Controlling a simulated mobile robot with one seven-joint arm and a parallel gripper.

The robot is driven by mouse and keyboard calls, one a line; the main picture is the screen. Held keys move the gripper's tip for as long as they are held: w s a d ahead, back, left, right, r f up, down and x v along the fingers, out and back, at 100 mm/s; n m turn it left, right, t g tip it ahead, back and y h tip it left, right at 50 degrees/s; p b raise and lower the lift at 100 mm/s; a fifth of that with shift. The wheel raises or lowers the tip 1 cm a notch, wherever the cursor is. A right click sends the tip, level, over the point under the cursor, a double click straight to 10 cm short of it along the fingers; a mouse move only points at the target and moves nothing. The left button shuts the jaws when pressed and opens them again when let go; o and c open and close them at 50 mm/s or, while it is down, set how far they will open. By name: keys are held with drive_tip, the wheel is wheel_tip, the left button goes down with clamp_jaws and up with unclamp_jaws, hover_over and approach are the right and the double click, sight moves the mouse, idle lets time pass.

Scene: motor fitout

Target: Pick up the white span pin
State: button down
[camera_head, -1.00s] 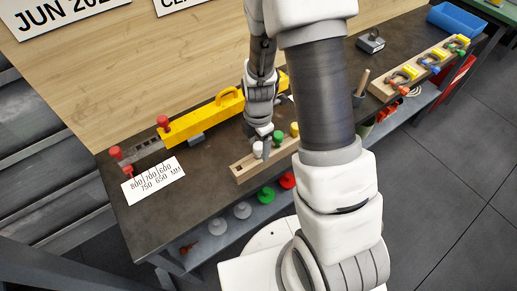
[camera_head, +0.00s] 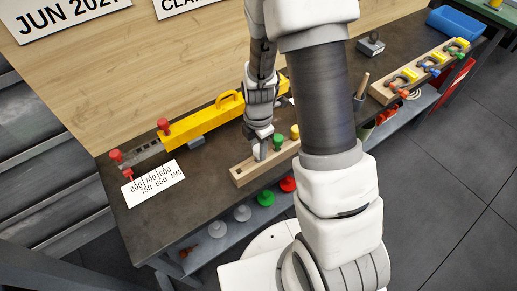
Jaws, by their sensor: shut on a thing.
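My gripper (camera_head: 260,142) points down over the left part of a light wooden pin block (camera_head: 245,174) on the dark bench. It is shut on the white span pin (camera_head: 260,153), a small pale shape at the fingertips. The fingers hide much of the pin. I cannot tell whether its lower end is still in the block. A green pin (camera_head: 278,141) and a yellow pin (camera_head: 295,131) stand in the block just right of my gripper.
A yellow beam (camera_head: 200,123) with red pins (camera_head: 163,125) lies behind, near a white scale card (camera_head: 153,183). A wooden rack of coloured clamps (camera_head: 420,70) and a blue bin (camera_head: 457,20) are at right. My arm hides the bench's middle.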

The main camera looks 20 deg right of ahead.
drive_tip(key=shift+r, duration=0.55)
wheel_tip(320, 180, up, 3)
drive_tip(key=s+d+r+b, duration=0.1)
drive_tip(key=s+d+r, duration=0.5)
drive_tip(key=d, duration=0.4)
drive_tip(key=shift+r, duration=0.4)
drive_tip(key=shift+w, duration=0.1)
